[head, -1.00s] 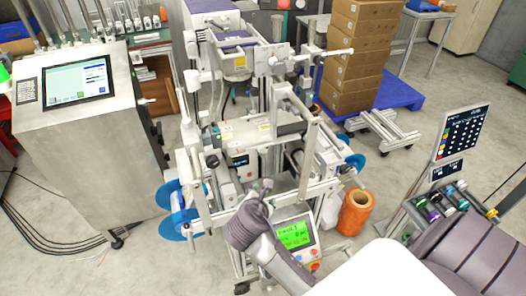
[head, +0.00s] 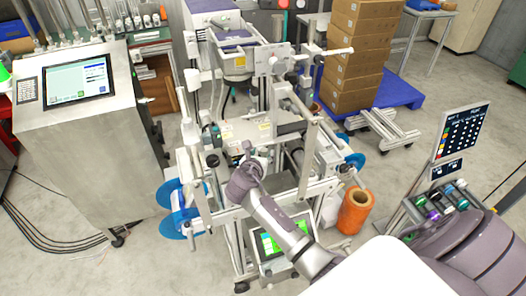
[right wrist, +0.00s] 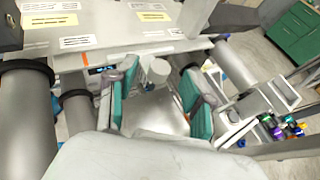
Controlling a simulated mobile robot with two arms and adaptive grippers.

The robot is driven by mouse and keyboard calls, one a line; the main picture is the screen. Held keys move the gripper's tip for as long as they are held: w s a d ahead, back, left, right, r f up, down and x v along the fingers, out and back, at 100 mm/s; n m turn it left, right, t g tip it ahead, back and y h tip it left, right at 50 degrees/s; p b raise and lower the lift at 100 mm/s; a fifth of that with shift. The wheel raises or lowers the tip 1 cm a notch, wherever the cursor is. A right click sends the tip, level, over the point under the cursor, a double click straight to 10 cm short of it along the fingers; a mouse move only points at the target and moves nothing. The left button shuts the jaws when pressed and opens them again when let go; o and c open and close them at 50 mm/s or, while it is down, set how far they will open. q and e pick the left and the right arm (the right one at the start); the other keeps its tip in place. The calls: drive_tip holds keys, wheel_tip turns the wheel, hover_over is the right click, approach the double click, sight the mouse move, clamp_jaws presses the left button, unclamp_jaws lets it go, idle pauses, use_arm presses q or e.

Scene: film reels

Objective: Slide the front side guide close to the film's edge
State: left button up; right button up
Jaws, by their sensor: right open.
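The film machine (head: 262,130) stands in the middle of the head view, with blue discs (head: 172,226) on its left side. My right gripper (head: 248,152) reaches over its front frame, pointing down into it. In the right wrist view my right gripper (right wrist: 158,98) is open, with a teal pad on each side. A pale grey round-topped block (right wrist: 156,70) shows between and just beyond the pads; I cannot tell whether it is the front side guide. A pale flat surface (right wrist: 160,112) lies below it. The film's edge cannot be made out. My left gripper is not in view.
Dark-collared grey rollers (right wrist: 78,110) lie left of the right gripper. An orange roll (head: 356,212) stands on the floor to the right. A steel cabinet with a screen (head: 78,82) is at left.

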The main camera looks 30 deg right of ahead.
sight(262, 149)
drive_tip(key=shift+x, duration=1.15)
clamp_jaws()
